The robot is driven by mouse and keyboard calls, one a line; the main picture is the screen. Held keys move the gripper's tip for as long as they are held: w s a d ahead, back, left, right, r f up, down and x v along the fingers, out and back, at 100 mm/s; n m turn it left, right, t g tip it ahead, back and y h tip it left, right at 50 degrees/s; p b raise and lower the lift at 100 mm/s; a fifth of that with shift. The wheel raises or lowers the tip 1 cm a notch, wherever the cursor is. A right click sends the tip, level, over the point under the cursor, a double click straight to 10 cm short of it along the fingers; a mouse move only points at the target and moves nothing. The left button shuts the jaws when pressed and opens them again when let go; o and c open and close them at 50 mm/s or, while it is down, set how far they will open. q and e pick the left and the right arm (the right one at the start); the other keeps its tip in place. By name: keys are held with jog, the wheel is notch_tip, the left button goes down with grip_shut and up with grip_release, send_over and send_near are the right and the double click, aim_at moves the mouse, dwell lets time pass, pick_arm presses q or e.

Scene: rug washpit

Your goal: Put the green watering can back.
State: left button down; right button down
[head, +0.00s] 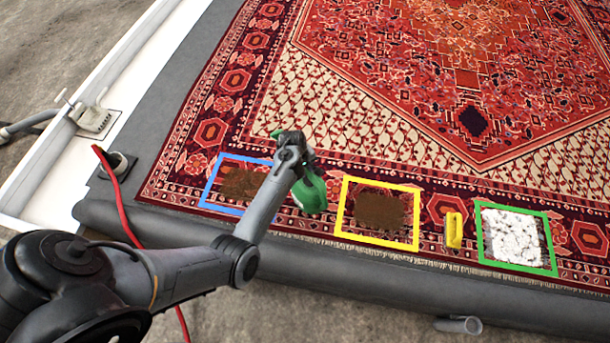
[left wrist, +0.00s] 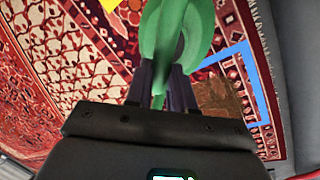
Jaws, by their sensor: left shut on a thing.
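The green watering can (head: 313,193) is in my left gripper (head: 292,146), above the rug between the blue frame and the yellow frame. My left arm hides part of the can in the head view. In the left wrist view the green can (left wrist: 178,35) fills the space between the dark fingers of my left gripper (left wrist: 160,88), which are shut on it. I cannot tell how high it hangs above the rug. My right gripper is not in view.
The patterned red rug (head: 350,110) lies on a grey surface. A blue frame (head: 208,187) and a yellow frame (head: 340,208) surround brown stains. A green frame (head: 517,268) surrounds a white patch. A yellow object (head: 454,231) stands between them. A red hose (head: 118,195) runs at left.

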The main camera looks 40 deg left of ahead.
aim_at(305, 179)
pick_arm(q)
jog(key=shift+s+a+b+x, duration=0.1)
jog(key=shift+s+b+x, duration=0.1)
jog(key=shift+b+x, duration=0.55)
jog(key=shift+s+a+b+x, duration=0.15)
jog(key=shift+b+x, duration=0.25)
jog(key=shift+x, duration=0.65)
jog(key=shift+f, duration=0.2)
jog(key=shift+w+d, duration=0.1)
jog(key=shift+f, duration=0.2)
jog(key=c, duration=1)
grip_release()
